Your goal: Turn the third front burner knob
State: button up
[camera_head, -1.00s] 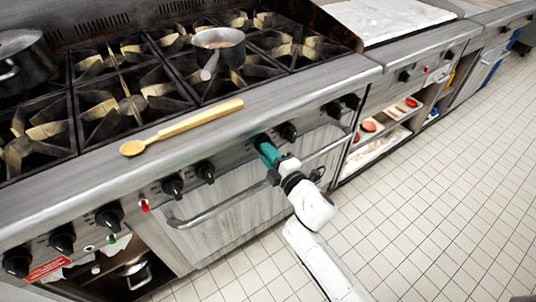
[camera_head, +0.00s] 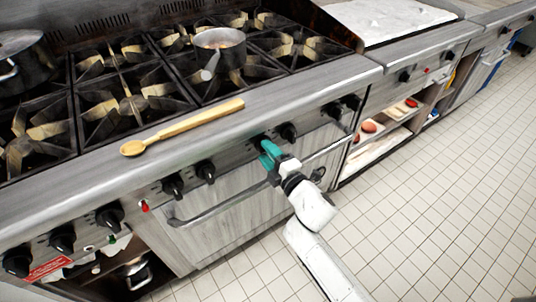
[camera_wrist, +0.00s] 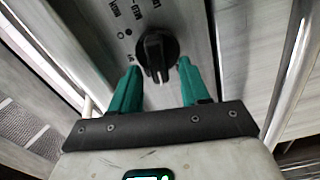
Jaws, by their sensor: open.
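A row of black burner knobs runs along the stove's front panel. One knob (camera_head: 261,141) right of the panel's middle is directly in front of my gripper (camera_head: 268,153). The wrist view shows the same black knob (camera_wrist: 157,47), its raised grip bar running roughly up and down in the picture. Printed labels are beside it on the panel. The green fingers of my gripper (camera_wrist: 158,67) are open, one on each side of the knob's lower part, with visible gaps. My gripper holds nothing. Its fingertips partly cover the knob in the head view.
Neighbouring knobs (camera_head: 288,131) and (camera_head: 205,172) flank it. An oven handle (camera_head: 215,212) runs below the panel. A wooden spoon (camera_head: 185,126) lies on the stove's front ledge, and a saucepan (camera_head: 219,43) stands on a burner. The tiled floor (camera_head: 440,200) in front is clear.

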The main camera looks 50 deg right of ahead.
jog(key=b+v, duration=0.1)
jog(key=v, duration=0.9)
jog(key=shift+s+b, duration=0.4)
jog(key=shift+a, duration=0.1)
jog(key=s+a+f+m+g+y+p, duration=0.3)
jog(key=s+a+m+g+p, duration=0.6)
jog(key=s+m+g, duration=0.4)
jog(key=s+a+g+y, duration=0.1)
jog(key=s+g, duration=0.1)
jog(key=g, duration=0.1)
jog(key=shift+a+y, duration=0.25)
jog(key=shift+y, duration=0.15)
jog(key=shift+s+f, duration=0.1)
dwell(0.3)
